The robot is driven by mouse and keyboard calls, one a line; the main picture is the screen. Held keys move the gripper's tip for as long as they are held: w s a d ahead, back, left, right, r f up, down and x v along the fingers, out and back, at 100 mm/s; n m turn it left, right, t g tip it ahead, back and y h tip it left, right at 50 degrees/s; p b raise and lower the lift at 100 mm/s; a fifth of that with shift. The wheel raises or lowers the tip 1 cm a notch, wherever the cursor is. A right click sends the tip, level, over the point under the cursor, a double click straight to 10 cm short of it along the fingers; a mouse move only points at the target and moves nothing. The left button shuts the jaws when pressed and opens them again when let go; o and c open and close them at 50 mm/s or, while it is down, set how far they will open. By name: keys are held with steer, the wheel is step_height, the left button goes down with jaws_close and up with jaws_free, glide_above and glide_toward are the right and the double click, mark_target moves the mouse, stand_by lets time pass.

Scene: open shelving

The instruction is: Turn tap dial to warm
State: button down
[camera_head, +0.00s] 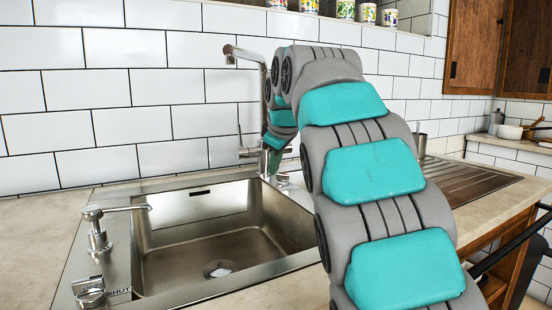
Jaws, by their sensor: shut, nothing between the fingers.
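A tall chrome tap (263,100) stands behind the sink, its spout pointing left at the top. A thin lever sticks out left from its lower body (248,152). A chrome dial (90,291) sits on the sink's front left rim; small lettering beside it seems to read "SHUT". My arm reaches up from the lower right and bends down behind itself at the tap. My gripper (273,163) is low beside the tap's base, small and partly hidden by my arm. It looks shut and empty; I cannot tell whether it touches the tap.
The steel sink basin (152,245) is empty. A small chrome spout (97,232) stands on its left rim. A ribbed drainer (475,182) lies right of my arm, with a metal cup (419,145) behind it. Patterned cups (345,9) stand on the ledge above.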

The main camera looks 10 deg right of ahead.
mark_target(283, 179)
steer(key=shift+w+d+f+p, duration=0.3)
steer(key=shift+w+f, duration=0.5)
steer(key=shift+w, duration=0.35)
steer(key=shift+w+d+f+p, duration=0.15)
steer(key=shift+w+d+f, duration=0.2)
steer(key=shift+w+f, duration=0.65)
steer(key=shift+w+d+f+p, duration=0.3)
steer(key=shift+w+f, duration=0.35)
steer(key=shift+w, duration=0.65)
